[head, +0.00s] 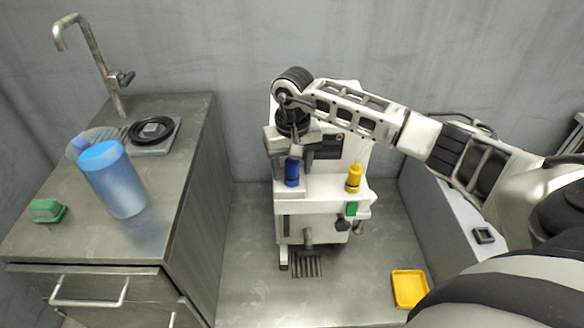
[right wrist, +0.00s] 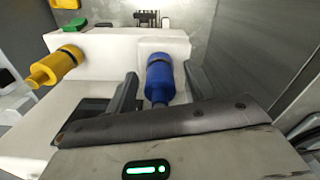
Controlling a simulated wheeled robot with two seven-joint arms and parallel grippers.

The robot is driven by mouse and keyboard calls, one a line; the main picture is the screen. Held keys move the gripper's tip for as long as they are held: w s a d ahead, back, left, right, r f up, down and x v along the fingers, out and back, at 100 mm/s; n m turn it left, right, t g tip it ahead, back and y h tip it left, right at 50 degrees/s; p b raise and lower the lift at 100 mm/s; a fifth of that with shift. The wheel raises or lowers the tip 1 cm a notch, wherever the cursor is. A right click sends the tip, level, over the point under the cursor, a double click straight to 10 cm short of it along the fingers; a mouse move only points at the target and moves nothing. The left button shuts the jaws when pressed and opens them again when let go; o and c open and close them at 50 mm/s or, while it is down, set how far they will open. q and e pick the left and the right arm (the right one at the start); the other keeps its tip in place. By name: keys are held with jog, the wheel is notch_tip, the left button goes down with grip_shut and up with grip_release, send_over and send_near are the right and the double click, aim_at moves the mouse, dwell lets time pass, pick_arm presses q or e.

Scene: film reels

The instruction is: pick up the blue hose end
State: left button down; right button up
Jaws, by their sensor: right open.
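The blue hose end (head: 292,172) stands upright on the left part of the white machine's ledge (head: 318,187). It also shows in the right wrist view (right wrist: 160,78), between the two fingers of my right gripper (right wrist: 158,88). In the head view my right gripper (head: 294,150) hangs just above the blue hose end, pointing down. It is open, with a finger on each side of the blue hose end and visible gaps. A yellow hose end (head: 354,178) stands on the right part of the ledge. My left gripper is not in view.
A metal counter (head: 180,200) at the left bears a faucet (head: 92,60), a blue jug (head: 112,180), a black coil (head: 151,130) and a green sponge (head: 46,210). A yellow tray (head: 409,289) lies at the lower right. Bare surface lies in front of the machine.

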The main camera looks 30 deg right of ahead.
jog(key=c, duration=1.1)
jog(key=shift+o, duration=0.2)
jog(key=shift+r, duration=0.1)
